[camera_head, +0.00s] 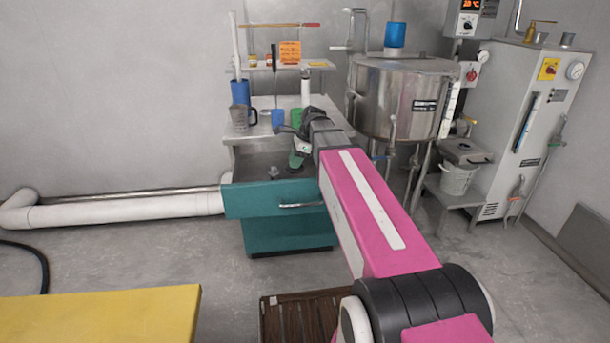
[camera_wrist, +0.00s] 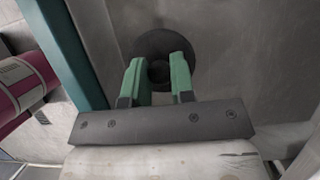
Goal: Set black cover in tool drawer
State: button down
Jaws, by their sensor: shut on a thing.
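The black cover (camera_wrist: 150,42) is a round dark disc with a knob in its middle, seen in the wrist view. My gripper (camera_wrist: 157,65) has green fingers, shut on the cover's knob. The tool drawer (camera_head: 273,200) is teal with a grey inside and stands pulled open. In the head view my gripper (camera_head: 297,160) points down over the right part of the drawer. The drawer's teal wall (camera_wrist: 72,45) runs along the left in the wrist view. The cover is over the grey drawer floor; I cannot tell whether it touches it.
Behind is a bench with a blue jug (camera_head: 240,92) and a shelf (camera_head: 285,66). A steel tank (camera_head: 390,95) stands to the right. A yellow surface (camera_head: 100,318) is at front left.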

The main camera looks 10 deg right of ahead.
jog(key=w+d+f, duration=0.1)
jog(key=d+f, duration=0.1)
jog(key=w+d+f, duration=0.2)
jog(key=d, duration=0.1)
jog(key=w+d+f, duration=0.1)
jog(key=d+f, duration=0.1)
jog(key=d, duration=0.1)
jog(key=shift+w+d, duration=0.15)
jog(key=shift+w, duration=0.25)
jog(key=shift+d+f, duration=0.1)
jog(key=shift+f, duration=1.85)
jog(key=shift+f, duration=0.15)
jog(key=c, duration=1)
grip_release()
jog(key=shift+o, duration=0.2)
jog(key=v, duration=1.2)
